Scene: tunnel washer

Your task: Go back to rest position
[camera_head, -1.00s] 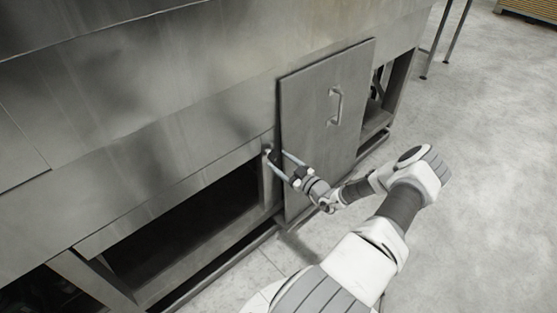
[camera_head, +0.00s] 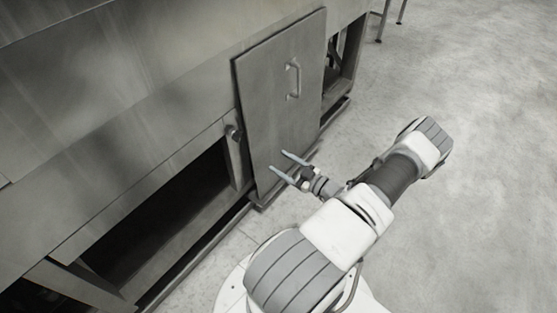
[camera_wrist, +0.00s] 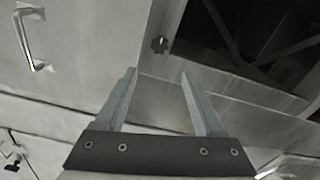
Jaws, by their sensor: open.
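My gripper (camera_head: 280,163) is open and empty in the head view, in front of the lower part of a grey metal door panel (camera_head: 275,110). Its two fingers point left toward the machine and stand apart. A dark knob (camera_head: 233,132) sits on the frame left of the panel, clear of the fingers. In the wrist view my gripper (camera_wrist: 158,75) shows two spread fingers with nothing between them. The dark knob (camera_wrist: 159,45) shows beyond the fingertips there.
The panel carries a metal handle (camera_head: 293,78). A dark opening (camera_head: 165,215) lies under the machine body (camera_head: 110,100), left of the panel. Open concrete floor (camera_head: 480,150) stretches to the right. Thin metal legs (camera_head: 390,18) stand at the top.

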